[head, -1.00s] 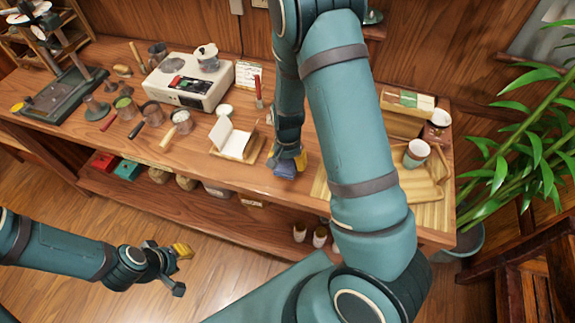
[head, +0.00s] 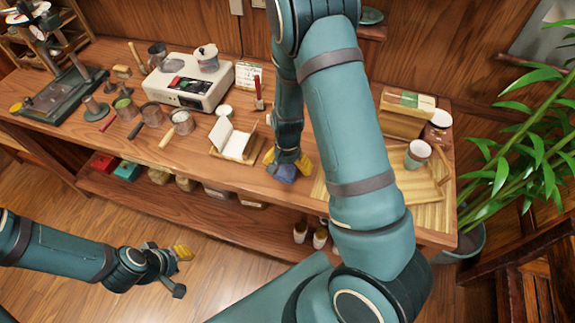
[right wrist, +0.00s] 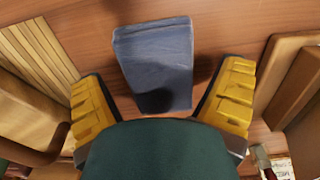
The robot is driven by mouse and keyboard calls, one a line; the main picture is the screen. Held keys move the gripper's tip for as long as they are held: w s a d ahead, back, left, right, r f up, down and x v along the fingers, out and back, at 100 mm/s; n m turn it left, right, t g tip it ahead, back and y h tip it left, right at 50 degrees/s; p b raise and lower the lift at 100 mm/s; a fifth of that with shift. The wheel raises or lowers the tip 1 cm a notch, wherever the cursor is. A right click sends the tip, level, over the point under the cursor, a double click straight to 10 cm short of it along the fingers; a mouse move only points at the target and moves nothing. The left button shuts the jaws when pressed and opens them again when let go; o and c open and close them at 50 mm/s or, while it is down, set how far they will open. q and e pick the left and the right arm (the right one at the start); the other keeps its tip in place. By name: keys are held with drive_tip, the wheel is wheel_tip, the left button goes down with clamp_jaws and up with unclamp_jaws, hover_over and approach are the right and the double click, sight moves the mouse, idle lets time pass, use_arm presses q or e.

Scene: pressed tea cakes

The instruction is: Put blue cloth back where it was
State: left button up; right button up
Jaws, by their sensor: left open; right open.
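The blue cloth (head: 284,174) lies folded on the wooden counter near its front edge, between a card holder and a bamboo mat. It also shows in the right wrist view (right wrist: 155,62), flat on the wood. My right gripper (head: 287,160) is open just above the cloth. In the right wrist view its yellow fingertips (right wrist: 163,95) are spread on either side of the cloth's near part, with a gap at each side. My left gripper (head: 178,268) is open and empty, low over the floor in front of the counter.
The card holder (head: 235,141) stands left of the cloth. The bamboo mat (head: 437,212) with a tray and cup (head: 418,153) lies to the right, partly hidden by my right arm. A white scale (head: 189,82) and several tools stand further left. A plant (head: 520,160) is beyond the counter's right end.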

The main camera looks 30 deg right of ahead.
sight(287, 166)
use_arm(q)
wheel_tip(287, 166, up, 3)
drive_tip(key=shift+p, duration=1.25)
use_arm(e)
wheel_tip(287, 166, up, 12)
drive_tip(key=shift+r, duration=0.1)
